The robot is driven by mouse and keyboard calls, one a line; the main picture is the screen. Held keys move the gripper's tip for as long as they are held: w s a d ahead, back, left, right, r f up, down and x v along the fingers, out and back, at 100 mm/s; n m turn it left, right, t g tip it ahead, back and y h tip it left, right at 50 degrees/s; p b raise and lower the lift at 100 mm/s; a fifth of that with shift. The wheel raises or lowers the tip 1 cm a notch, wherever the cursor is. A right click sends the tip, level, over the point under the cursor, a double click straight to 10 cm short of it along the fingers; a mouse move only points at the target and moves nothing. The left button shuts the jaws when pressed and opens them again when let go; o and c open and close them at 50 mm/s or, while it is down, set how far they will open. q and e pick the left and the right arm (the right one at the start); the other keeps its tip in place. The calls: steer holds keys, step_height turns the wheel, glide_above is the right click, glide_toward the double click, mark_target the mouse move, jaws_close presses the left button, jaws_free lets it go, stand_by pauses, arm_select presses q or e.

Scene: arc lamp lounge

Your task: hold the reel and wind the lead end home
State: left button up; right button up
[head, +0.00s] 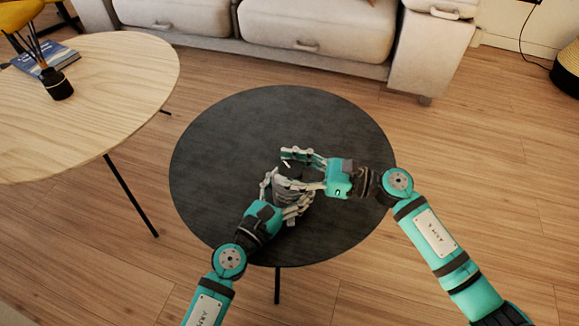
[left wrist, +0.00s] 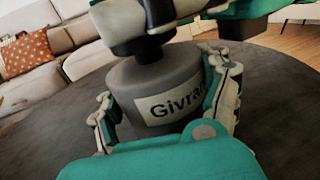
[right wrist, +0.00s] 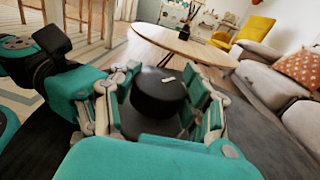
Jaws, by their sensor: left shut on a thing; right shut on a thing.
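The reel is a grey round body (left wrist: 140,88) with a pale label reading "Givra…", its end cut off by a finger, in the left wrist view. A black round top (right wrist: 158,92) with a small white mark sits on it in the right wrist view. My left gripper (head: 286,199) is shut on the grey body, a finger on each side. My right gripper (head: 291,168) is shut on the black top from the right, above the left gripper. The reel looks upright over the dark table. Fingers hide much of it in the head view. I cannot make out a loose lead end.
The round dark table (head: 225,140) is otherwise bare around my grippers. A light wooden table (head: 110,90) stands at left with a black reed diffuser (head: 56,84) and a blue book (head: 45,57). A pale sofa (head: 330,35) stands behind.

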arm_select(q)
steer(key=shift+a, duration=0.15)
arm_select(e)
steer(key=shift+f+m+t, duration=0.1)
steer(key=shift+m+t, duration=0.4)
steer(key=shift+t, duration=0.3)
arm_select(q)
steer(key=shift+w, duration=0.1)
arm_select(e)
steer(key=shift+d+f+m+t+h, duration=0.1)
steer(key=shift+m+t+h, duration=1.25)
steer(key=shift+t, duration=0.55)
steer(key=shift+m+t, duration=0.45)
steer(key=shift+t, duration=0.15)
arm_select(q)
steer(key=shift+a, duration=0.1)
arm_select(e)
steer(key=shift+s+m+t+h, duration=0.1)
steer(key=shift+m+t+h, duration=0.5)
steer(key=shift+t+h, duration=0.15)
steer(key=o, duration=1.2)
